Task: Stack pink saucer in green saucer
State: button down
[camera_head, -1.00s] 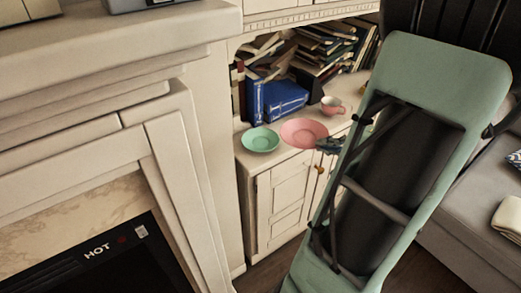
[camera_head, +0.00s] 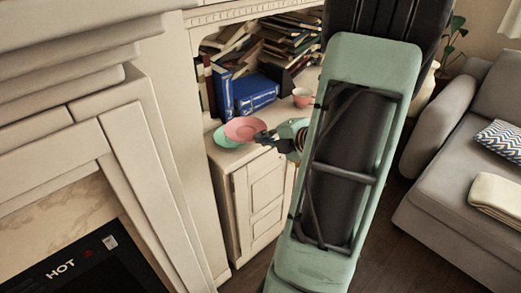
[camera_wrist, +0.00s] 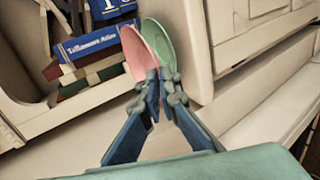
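The pink saucer (camera_head: 245,128) is at my gripper's tips, over the cabinet top. In the head view it overlaps the right part of the green saucer (camera_head: 222,139), whose left and lower rim shows. My gripper (camera_head: 262,138) is shut on the pink saucer's near rim. In the wrist view the pink saucer (camera_wrist: 136,52) appears nearly edge-on by the fingertips (camera_wrist: 159,80), and the green saucer (camera_wrist: 158,42) appears close beside it. I cannot tell whether the two saucers touch.
A pink cup (camera_head: 302,97) stands on the cabinet top (camera_head: 262,146) to the right. Blue books (camera_head: 255,94) and piled books fill the niche behind. The white fireplace surround (camera_head: 150,140) is at the left; a grey sofa (camera_head: 450,190) is at the right.

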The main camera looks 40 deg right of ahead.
jog(key=shift+w+a+f+b, duration=0.1)
jog(key=shift+f+b, duration=0.1)
jog(key=shift+f, duration=0.4)
jog(key=shift+w+d+f+b, duration=0.15)
jog(key=shift+f+b, duration=0.1)
jog(key=shift+f, duration=0.4)
jog(key=shift+w+a+f+b, duration=0.1)
jog(key=shift+a+f+b, duration=0.1)
jog(key=shift+f, duration=0.4)
jog(key=shift+f, duration=0.2)
jog(key=c, duration=2.2)
grip_release()
jog(key=shift+o, duration=0.2)
jog(key=a+p+v, duration=0.1)
jog(key=p+v, duration=0.2)
jog(key=v, duration=0.9)
jog(key=shift+d+r, duration=0.15)
jog(key=shift+d, duration=0.35)
jog(key=shift+o, duration=0.4)
